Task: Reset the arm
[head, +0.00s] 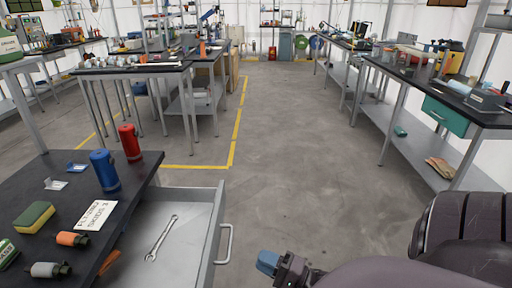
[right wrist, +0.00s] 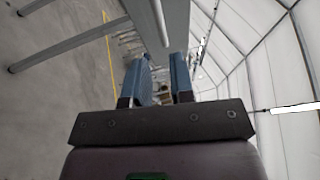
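My right arm comes in from the lower right of the head view. Its gripper (head: 268,262) has blue fingers and hangs over the floor, to the right of the open drawer and apart from its handle. In the right wrist view the two blue fingers of the right gripper (right wrist: 162,82) stand apart with nothing held between them. My left gripper is not in view.
An open drawer (head: 196,205) holding a wrench (head: 162,238) juts from the dark table (head: 50,165) at left. Red (head: 130,142) and blue (head: 104,170) bottles stand there. The right workbench (head: 425,82) has a green drawer (head: 444,115). The middle floor (head: 295,150) is clear.

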